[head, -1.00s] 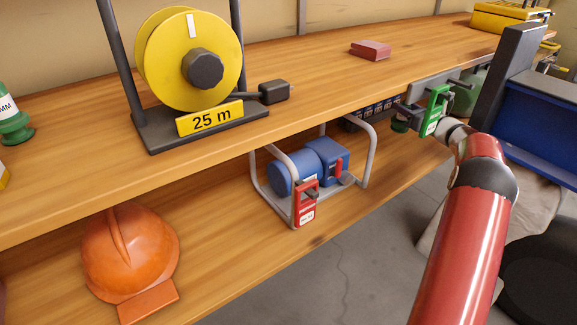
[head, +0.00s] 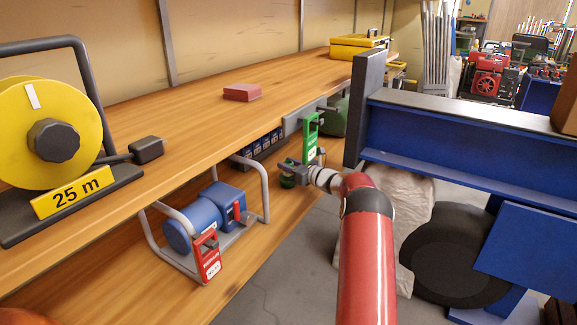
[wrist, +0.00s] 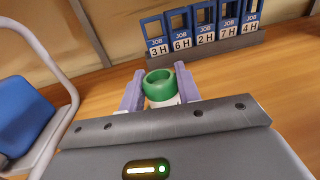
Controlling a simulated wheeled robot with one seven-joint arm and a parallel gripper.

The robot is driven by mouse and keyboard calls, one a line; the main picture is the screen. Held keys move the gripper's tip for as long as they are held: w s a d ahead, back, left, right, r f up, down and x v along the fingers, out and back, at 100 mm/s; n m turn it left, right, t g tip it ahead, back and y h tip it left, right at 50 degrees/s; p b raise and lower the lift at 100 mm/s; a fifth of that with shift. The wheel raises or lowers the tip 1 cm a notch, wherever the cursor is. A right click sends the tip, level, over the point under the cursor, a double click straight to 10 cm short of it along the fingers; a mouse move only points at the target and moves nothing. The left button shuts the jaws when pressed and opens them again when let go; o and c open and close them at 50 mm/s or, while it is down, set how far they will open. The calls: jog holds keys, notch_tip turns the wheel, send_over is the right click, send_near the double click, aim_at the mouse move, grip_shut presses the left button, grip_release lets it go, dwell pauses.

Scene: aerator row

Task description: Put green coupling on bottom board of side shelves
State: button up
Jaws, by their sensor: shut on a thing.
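The green coupling (wrist: 158,86) is a short ring-shaped piece, held upright between the two fingers of my gripper (wrist: 160,92) in the wrist view. In the head view my gripper (head: 292,174) is reached in between the boards of the wooden shelves, with the coupling (head: 287,182) a small dark green patch at its tip. The bottom board (head: 140,278) runs along the left under the top board (head: 190,119). In the wrist view wood (wrist: 285,75) lies beyond the coupling; whether the coupling touches the board I cannot tell.
A row of blue JOB tags (wrist: 202,22) stands on a dark base behind the coupling. A blue pump in a grey frame (head: 205,222) stands on the bottom board to the left. A green tag (head: 310,138) hangs at the top board's edge. A blue bench (head: 450,130) stands right.

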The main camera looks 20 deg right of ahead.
jog(key=o, duration=1.1)
jog(key=shift+o, duration=0.2)
jog(key=v, duration=1.2)
jog(key=shift+a, duration=0.1)
